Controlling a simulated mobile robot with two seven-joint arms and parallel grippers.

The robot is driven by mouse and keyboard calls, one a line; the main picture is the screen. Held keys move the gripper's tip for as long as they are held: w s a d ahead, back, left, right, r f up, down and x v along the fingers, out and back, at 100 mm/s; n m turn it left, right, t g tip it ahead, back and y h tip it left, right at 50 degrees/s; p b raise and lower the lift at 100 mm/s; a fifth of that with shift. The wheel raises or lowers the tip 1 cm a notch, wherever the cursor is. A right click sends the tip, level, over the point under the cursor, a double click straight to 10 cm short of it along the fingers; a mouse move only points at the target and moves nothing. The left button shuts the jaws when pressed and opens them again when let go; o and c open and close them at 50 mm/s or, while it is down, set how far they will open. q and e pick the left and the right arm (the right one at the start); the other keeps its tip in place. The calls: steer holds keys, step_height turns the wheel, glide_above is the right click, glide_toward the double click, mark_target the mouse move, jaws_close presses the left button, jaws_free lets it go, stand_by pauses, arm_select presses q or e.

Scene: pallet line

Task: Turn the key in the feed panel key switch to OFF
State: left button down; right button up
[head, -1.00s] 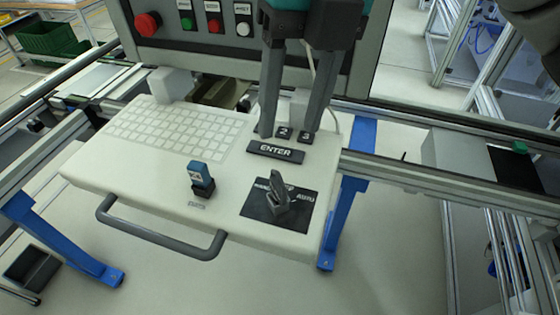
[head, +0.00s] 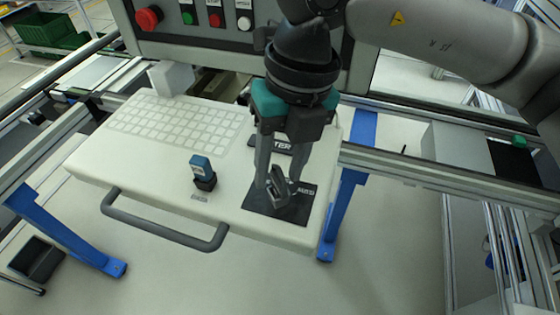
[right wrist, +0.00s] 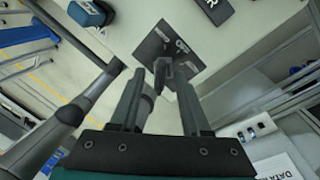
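The key switch sits on a black plate (head: 300,211) at the right of the white panel (head: 228,188). Its grey key (head: 279,190) stands up from the plate; AUTO is readable at the plate's right, and OFF shows in the right wrist view. My right gripper (head: 277,183) is above the plate with its fingers pointing down, apart, one on each side of the key. In the right wrist view the open gripper (right wrist: 160,80) has the key (right wrist: 161,72) between and just beyond its tips. Contact cannot be told. My left gripper is out of view.
A blue-topped plug (head: 202,172) stands on the panel left of the plate. A grey handle bar (head: 160,232) runs along the front edge. A white keypad (head: 175,125) lies behind, and a console with a red button (head: 149,18) rises at the back.

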jaws_close()
stand_by(0.4)
steer(key=shift+f+n+b, duration=0.1)
steer(key=shift+n+b, duration=0.35)
steer(key=shift+n, duration=0.05)
steer(key=n+b, duration=0.1)
steer(key=n, duration=0.2)
steer(key=shift+a+g+b, duration=0.1)
steer(key=shift+g+b, duration=0.2)
steer(key=n+b, duration=0.1)
steer(key=n, duration=0.2)
steer(key=n+h+b, duration=0.1)
steer(key=n, duration=0.1)
steer(key=shift+a+n, duration=0.2)
steer(key=shift+n, duration=0.2)
steer(key=shift+c, duration=0.5)
jaws_free()
steer(key=o, duration=0.7)
steer(key=shift+w+d, duration=0.1)
steer(key=shift+c, duration=0.2)
steer(key=shift+r, duration=0.2)
